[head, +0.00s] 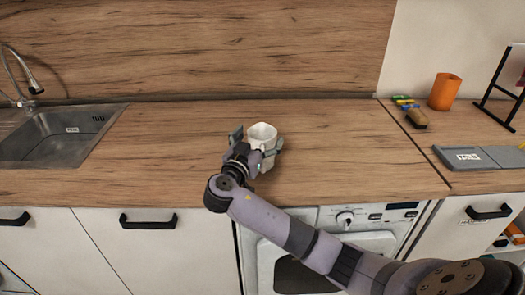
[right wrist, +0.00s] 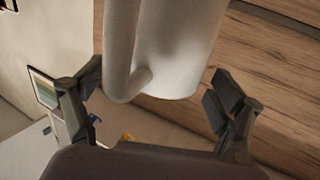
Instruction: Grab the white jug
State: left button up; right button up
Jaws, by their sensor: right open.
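The white jug (head: 262,134) stands on the wooden worktop near the middle of the head view. In the right wrist view the jug (right wrist: 185,50) is large and close, with its handle (right wrist: 119,60) on the left side of the picture. My right gripper (head: 257,143) is open, with its fingers on either side of the jug. In the right wrist view the right gripper (right wrist: 155,95) has gaps between both fingers and the jug, and is not closed on it. My left gripper is not in view.
A metal sink (head: 60,138) is at the left. An orange cup (head: 444,91), a brush (head: 416,118), a grey tray (head: 470,157) and a black stand (head: 498,88) are at the right. The worktop (head: 340,140) around the jug is clear.

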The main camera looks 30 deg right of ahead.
jog(key=shift+c, duration=0.3)
jog(key=c, duration=1.9)
jog(key=shift+c, duration=0.4)
jog(key=shift+r, duration=0.1)
